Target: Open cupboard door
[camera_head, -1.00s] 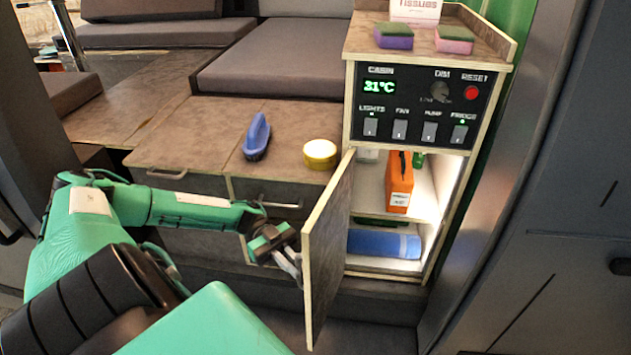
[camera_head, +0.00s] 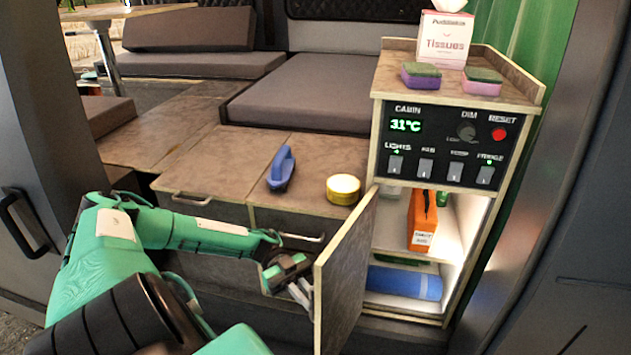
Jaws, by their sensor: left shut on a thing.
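The cupboard door (camera_head: 345,270) stands swung well out from the cupboard (camera_head: 470,250), hinged near its left side, with its edge toward me. The lit inside shows an orange box (camera_head: 422,219) on the upper shelf and a blue roll (camera_head: 404,282) below. My left gripper (camera_head: 300,290) is at the outer left face of the door, near its free edge, and is shut on the door's handle, which is mostly hidden by the fingers and the door edge. My right gripper is out of view.
A control panel (camera_head: 443,143) sits above the opening. Sponges (camera_head: 421,76) and a tissue box (camera_head: 445,38) stand on top. A blue-handled brush (camera_head: 281,169) and a yellow round tin (camera_head: 342,189) lie on the counter (camera_head: 225,150) at left. Drawer handles (camera_head: 192,199) stick out below it.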

